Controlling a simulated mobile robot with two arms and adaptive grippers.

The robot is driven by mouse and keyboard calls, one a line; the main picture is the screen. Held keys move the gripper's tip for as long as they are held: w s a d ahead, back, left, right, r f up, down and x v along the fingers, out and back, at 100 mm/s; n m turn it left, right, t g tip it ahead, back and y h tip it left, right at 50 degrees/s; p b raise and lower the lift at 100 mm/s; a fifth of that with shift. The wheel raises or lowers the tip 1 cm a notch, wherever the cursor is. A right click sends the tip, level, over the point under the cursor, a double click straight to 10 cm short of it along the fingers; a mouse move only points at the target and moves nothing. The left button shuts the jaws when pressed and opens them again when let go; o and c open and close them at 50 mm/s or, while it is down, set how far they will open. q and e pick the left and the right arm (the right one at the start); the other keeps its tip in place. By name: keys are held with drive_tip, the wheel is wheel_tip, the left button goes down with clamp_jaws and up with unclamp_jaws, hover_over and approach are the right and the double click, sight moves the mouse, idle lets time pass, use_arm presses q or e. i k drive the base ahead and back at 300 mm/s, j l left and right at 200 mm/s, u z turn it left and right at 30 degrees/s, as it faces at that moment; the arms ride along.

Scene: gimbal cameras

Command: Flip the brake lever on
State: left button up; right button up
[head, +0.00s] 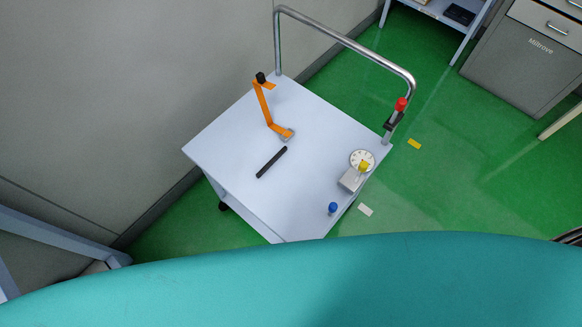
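A white cart (225,140) stands against the grey wall. An orange bent lever (264,103) with a black knob rises from a small grey mount on the cart top. A red-knobbed lever (401,105) with a black clamp sits at the right post of the cart's metal push handle (345,40). The frame does not show which of the two is the brake lever. Neither of my grippers is in view.
Grey drawers (520,65) stand at the upper right. Green floor (470,190) is open to the right.

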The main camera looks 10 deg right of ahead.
sight(401, 104)
drive_tip(key=z, duration=1.15)
drive_tip(key=j+z, duration=0.1)
drive_tip(key=j, duration=0.95)
